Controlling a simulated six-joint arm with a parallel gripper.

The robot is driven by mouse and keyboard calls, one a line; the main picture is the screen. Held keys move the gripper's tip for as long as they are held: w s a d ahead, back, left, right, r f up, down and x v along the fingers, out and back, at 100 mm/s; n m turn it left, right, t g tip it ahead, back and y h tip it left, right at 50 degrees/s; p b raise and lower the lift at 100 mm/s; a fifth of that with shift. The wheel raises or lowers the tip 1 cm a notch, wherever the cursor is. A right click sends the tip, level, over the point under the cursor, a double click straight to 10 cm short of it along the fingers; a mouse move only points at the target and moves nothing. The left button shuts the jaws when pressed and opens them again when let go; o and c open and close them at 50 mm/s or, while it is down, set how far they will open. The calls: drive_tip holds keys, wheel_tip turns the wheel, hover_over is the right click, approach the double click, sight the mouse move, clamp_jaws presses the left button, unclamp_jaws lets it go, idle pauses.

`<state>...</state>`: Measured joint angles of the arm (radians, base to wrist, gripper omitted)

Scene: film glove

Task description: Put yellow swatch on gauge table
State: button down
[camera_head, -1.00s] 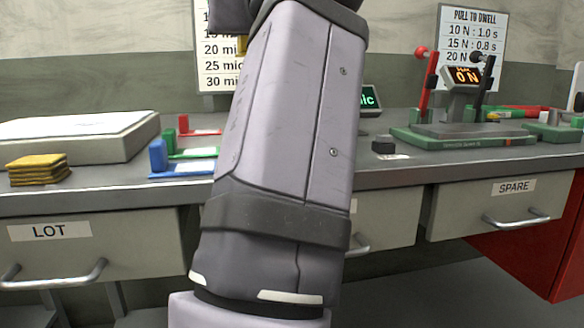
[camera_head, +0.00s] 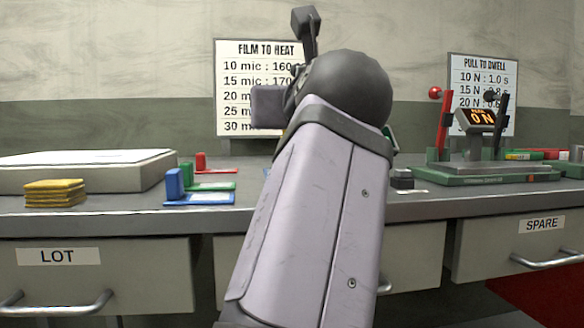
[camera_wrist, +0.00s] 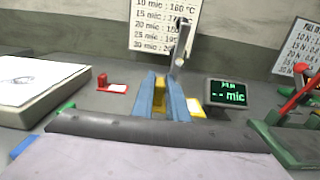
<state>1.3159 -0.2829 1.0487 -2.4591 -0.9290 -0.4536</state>
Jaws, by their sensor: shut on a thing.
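In the wrist view, my gripper (camera_wrist: 165,98) has two blue fingers shut on a yellow swatch (camera_wrist: 160,97), which shows as a narrow strip between them. They are over the bench top. A small dark gauge readout (camera_wrist: 227,93) with green text ending in "mic" stands just right of the fingers. A grey post (camera_wrist: 181,48) rises behind the fingertips. I cannot clearly make out the gauge table. A yellow-edged card (camera_wrist: 196,108) lies beside the right finger, partly hidden by it. In the head view, my arm hides the fingers and the held swatch.
In the head view, a stack of yellow pieces (camera_head: 55,192) sits at the front left beside a pale box (camera_head: 90,171). Blue (camera_head: 174,184), green (camera_head: 186,174) and red (camera_head: 201,162) markers stand with cards. A pull tester (camera_head: 473,150) is at the right.

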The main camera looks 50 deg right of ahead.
drive_tip(key=shift+f+b, duration=2)
drive_tip(key=shift+f, duration=0.85)
drive_tip(key=c, duration=1.7)
unclamp_jaws()
drive_tip(key=shift+f, duration=0.1)
drive_tip(key=shift+c, duration=0.2)
drive_tip(key=shift+r, duration=0.2)
drive_tip(key=shift+s+a+f+b, duration=0.15)
drive_tip(key=shift+s+a+b, duration=0.15)
drive_tip(key=shift+s+b, duration=0.15)
drive_tip(key=b+v, duration=0.2)
drive_tip(key=v, duration=0.1)
drive_tip(key=shift+s+a, duration=0.25)
drive_tip(key=shift+s, duration=0.05)
drive_tip(key=shift+b+v, duration=0.3)
drive_tip(key=shift+v, duration=1.05)
drive_tip(key=shift+a, duration=0.15)
